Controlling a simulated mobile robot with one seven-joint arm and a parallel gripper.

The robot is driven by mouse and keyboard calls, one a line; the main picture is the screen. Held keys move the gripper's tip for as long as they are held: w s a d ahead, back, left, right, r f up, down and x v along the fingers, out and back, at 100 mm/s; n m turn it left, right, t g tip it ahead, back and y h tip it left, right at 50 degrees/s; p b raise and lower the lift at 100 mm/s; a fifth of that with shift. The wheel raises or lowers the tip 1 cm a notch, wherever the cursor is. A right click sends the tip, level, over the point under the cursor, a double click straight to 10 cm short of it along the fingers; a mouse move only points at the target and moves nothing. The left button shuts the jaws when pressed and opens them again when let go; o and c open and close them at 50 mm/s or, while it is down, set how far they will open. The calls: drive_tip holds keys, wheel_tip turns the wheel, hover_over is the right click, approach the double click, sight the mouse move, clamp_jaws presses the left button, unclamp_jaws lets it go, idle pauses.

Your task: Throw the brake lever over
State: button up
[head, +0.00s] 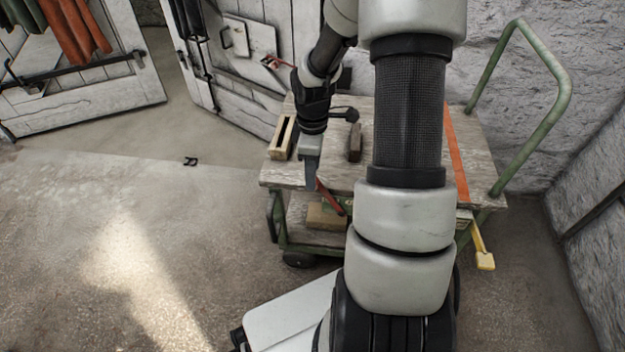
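A green-framed cart with a worn wooden top (285,175) stands in front of my base. A red lever (330,197) slants down to the right below the cart's near edge. A yellow-ended lever (484,255) hangs out at the cart's right side. The view does not make plain which one is the brake lever. My gripper (310,178) points down at the near edge, its tip close to the red lever's upper end. I cannot tell whether they touch, or whether the fingers are open. My arm hides much of the cart's middle.
On the top lie a slotted wooden block (283,138), a dark block (355,142) and an orange strip (457,155). A wooden block (325,216) sits on the lower shelf. The cart's green handle (560,75) rises at right by the wall. Floor at left is mostly clear.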

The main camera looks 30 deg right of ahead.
drive_tip(key=shift+f, duration=1.25)
clamp_jaws()
drive_tip(key=shift+r, duration=0.1)
